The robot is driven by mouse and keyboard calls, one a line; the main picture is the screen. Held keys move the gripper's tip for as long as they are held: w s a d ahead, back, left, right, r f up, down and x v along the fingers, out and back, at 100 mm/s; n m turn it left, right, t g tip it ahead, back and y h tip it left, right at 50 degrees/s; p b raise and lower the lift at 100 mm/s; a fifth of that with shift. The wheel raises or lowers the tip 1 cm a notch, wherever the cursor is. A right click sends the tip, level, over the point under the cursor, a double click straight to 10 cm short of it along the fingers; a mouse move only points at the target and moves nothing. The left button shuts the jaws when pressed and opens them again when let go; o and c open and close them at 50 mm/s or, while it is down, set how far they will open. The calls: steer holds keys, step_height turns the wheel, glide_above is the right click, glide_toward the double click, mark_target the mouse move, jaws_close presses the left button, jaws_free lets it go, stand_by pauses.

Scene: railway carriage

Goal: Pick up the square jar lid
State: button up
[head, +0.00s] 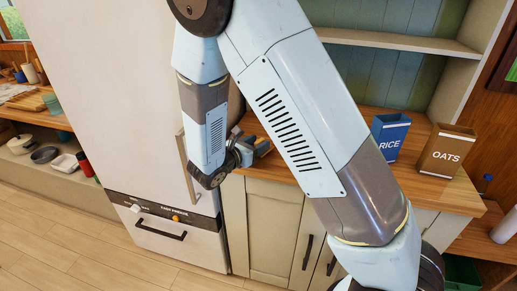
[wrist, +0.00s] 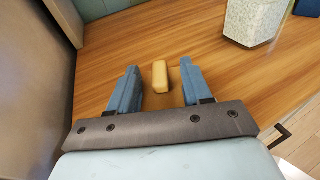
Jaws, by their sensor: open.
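A small tan, wood-coloured block-like piece (wrist: 160,76) lies on the wooden counter in the wrist view. It is the only thing there that could be the square jar lid; its shape seen from here is narrow and oblong. My gripper (wrist: 159,72) is open, with one blue finger on each side of the piece and a visible gap on both sides. In the head view my gripper (head: 260,147) is over the counter's left end by the fridge, and the piece is not clearly visible there.
A blue RICE jar (head: 390,135) and a brown OATS jar (head: 446,150) stand open-topped on the counter (head: 410,180). A pale speckled container (wrist: 253,20) stands at the right in the wrist view. The tall fridge (head: 110,90) borders the counter's left side. Shelves rise behind.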

steer(key=shift+c, duration=0.4)
jaws_close()
steer(key=shift+r, duration=0.1)
